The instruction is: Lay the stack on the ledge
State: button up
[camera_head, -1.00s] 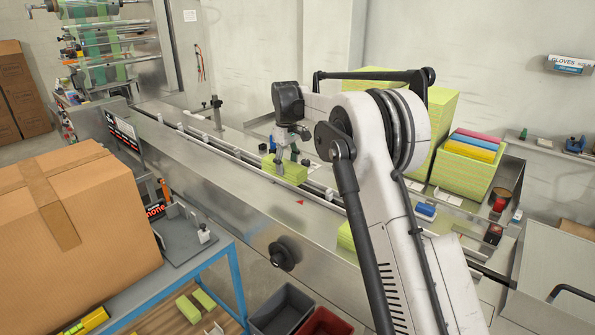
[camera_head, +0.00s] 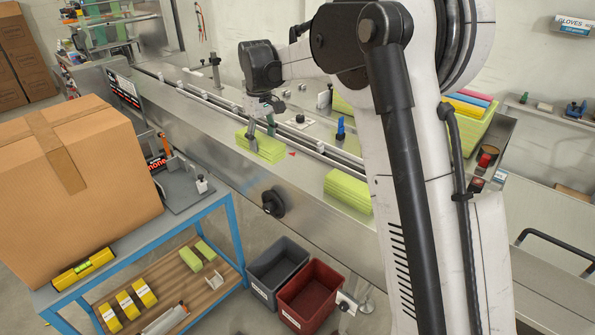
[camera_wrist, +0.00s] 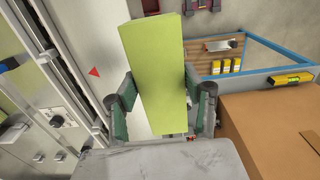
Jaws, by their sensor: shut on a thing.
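My gripper (camera_head: 262,133) is shut on a yellow-green stack of folded cloths (camera_head: 258,149), with a finger on each long side. The stack is over the flat steel ledge (camera_head: 222,128) along the front of the machine, to the left of a small red triangle mark (camera_head: 292,154). It looks level and low; I cannot tell whether it touches the ledge. In the wrist view the stack (camera_wrist: 155,65) fills the space between the green-padded fingers and hides the steel under it.
Another green stack (camera_head: 347,190) sits on the ledge to the right. The railed conveyor lane (camera_head: 318,150) runs behind. A grey bin (camera_head: 279,272) and a red bin (camera_head: 312,296) stand below. A large carton (camera_head: 75,190) is on the blue-framed bench at left.

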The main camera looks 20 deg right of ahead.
jog(key=w+d+f, duration=0.1)
jog(key=d+f, duration=0.1)
jog(key=d, duration=0.1)
jog(key=w+d+f+p, duration=0.1)
jog(key=w+d+f, duration=0.1)
jog(key=d, duration=0.1)
jog(key=w+d+f, duration=0.2)
jog(key=d+f, duration=0.1)
jog(key=d, duration=0.1)
jog(key=shift+w+p, duration=0.25)
jog(key=shift+p, duration=0.05)
jog(key=shift+f+p, duration=0.35)
jog(key=shift+f, duration=1.55)
jog(key=shift+f, duration=0.25)
jog(key=o, duration=1.1)
jog(key=shift+r, duration=0.1)
